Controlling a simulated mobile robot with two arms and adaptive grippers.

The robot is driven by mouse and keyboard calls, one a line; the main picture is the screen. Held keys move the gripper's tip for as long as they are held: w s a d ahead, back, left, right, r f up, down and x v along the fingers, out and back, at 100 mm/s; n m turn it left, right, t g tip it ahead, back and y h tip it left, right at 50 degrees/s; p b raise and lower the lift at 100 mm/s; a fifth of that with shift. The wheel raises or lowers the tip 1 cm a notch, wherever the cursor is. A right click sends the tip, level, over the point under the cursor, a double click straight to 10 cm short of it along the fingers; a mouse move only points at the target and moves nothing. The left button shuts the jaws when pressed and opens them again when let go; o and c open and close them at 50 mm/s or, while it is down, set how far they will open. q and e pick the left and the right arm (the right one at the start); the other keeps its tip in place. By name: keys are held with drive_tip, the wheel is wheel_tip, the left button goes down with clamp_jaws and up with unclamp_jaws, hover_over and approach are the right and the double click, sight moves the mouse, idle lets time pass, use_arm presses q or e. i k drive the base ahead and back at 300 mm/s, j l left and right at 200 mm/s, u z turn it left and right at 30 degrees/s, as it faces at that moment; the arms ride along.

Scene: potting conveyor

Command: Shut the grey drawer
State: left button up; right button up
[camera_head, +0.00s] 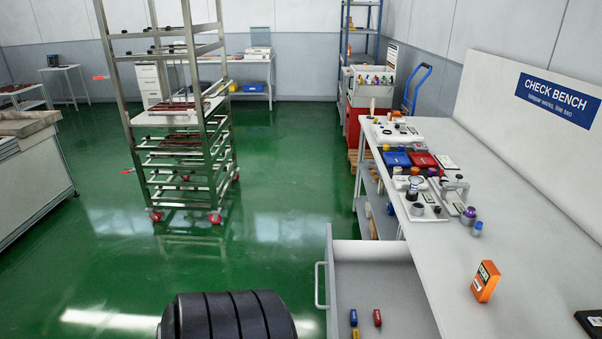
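The grey drawer (372,252) of the check bench stands pulled out at the bottom centre-right. Its bar handle (319,286) is on its left side, facing the open floor. Inside the drawer lie a small blue and yellow item (353,318) and a small red item (377,317). The near part of the drawer is cut off by the lower picture edge. Neither of my grippers is in view, and nothing visible touches the handle.
The check bench (520,215) runs along the right, with an orange box (485,281) and several small parts on top. A metal rack trolley (185,120) stands at the back left. Green floor (275,190) left of the drawer is clear.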

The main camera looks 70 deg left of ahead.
sight(364, 276)
drive_tip(key=k+u, duration=0.1)
drive_tip(key=u, duration=0.35)
drive_tip(key=k+j+u, duration=0.1)
drive_tip(key=u, duration=0.35)
drive_tip(key=j+u, duration=0.15)
drive_tip(key=u, duration=0.25)
drive_tip(key=k, duration=0.05)
